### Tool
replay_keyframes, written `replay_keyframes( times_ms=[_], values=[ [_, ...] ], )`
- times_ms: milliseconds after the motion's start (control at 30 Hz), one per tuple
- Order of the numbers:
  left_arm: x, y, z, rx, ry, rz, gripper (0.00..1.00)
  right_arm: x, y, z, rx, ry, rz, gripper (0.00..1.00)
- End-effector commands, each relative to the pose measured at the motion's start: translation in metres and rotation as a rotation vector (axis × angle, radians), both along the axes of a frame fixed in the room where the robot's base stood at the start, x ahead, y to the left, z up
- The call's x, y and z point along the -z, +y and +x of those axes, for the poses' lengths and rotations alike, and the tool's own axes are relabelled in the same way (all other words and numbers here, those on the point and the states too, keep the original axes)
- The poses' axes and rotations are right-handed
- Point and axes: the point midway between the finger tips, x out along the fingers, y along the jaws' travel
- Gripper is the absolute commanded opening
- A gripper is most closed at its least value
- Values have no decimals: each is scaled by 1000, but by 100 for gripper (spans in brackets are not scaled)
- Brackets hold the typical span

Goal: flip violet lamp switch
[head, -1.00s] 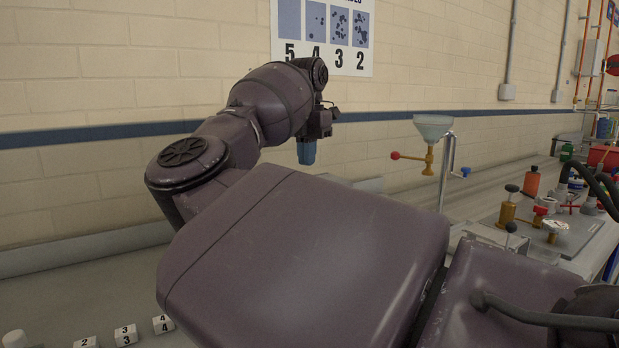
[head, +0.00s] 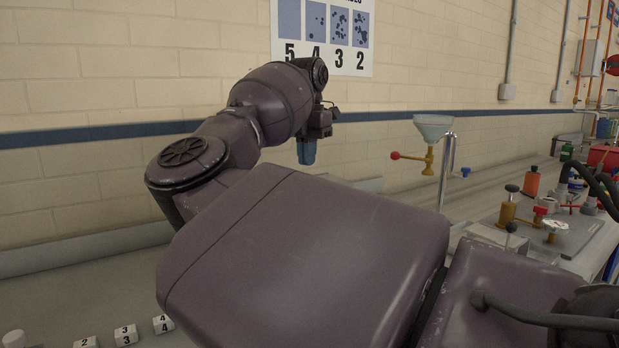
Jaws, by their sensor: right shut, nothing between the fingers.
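No violet lamp switch can be made out in the head view. My right gripper (head: 306,152), with blue fingers, points down in front of the brick wall, left of the funnel stand. It is shut and empty, seen small and partly behind its own wrist. My large arm links cover the middle and lower part of the view and hide much of the bench. My left gripper is not in view.
A funnel (head: 433,127) on a metal post stands right of my right gripper. A bench panel with several valves, including a brass one (head: 507,208), lies at right. Numbered white blocks (head: 125,335) sit at lower left. A chart (head: 335,40) hangs on the wall.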

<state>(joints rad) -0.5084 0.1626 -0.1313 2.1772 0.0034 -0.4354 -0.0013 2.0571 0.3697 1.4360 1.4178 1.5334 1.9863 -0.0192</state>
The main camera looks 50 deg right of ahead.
Motion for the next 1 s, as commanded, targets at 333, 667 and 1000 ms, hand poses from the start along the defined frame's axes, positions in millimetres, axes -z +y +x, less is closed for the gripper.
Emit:
replay_keyframes(
  times_ms=[333,667,1000],
  values=[
    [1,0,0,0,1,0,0,2,0,0,0,0,0,0],
    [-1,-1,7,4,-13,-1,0,6,0,0,0,0,0,0],
    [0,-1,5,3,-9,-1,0,10,0,0,0,0,0,0]
  ],
)
